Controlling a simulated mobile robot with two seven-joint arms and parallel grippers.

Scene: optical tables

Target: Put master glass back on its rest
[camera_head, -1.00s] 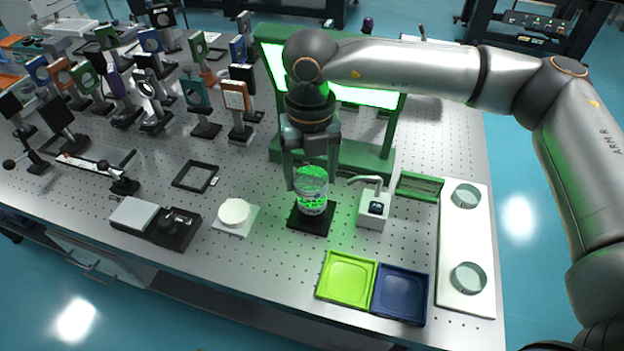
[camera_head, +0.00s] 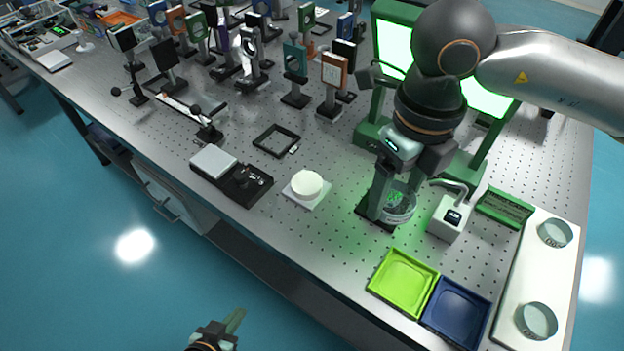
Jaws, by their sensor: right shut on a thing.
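The master glass (camera_head: 400,208), a clear round piece with green markings, is between the fingers of my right gripper (camera_head: 396,200), which is shut on it. The fingers point down and hide part of the glass. A black square pad (camera_head: 366,209) lies on the table just below and left of the glass. I cannot tell whether the glass touches the pad. Two similar clear glasses, one at the back (camera_head: 555,233) and one at the front (camera_head: 536,320), sit on a white board (camera_head: 555,275) at the right. My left gripper (camera_head: 228,325) shows only partly at the bottom edge, empty.
A white device with a spout (camera_head: 450,218) stands close right of the glass. A green lit frame (camera_head: 480,97) stands behind. Green (camera_head: 403,283) and blue (camera_head: 456,312) trays lie in front. A white round piece on a plate (camera_head: 307,186) is at left, with several optic mounts beyond.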

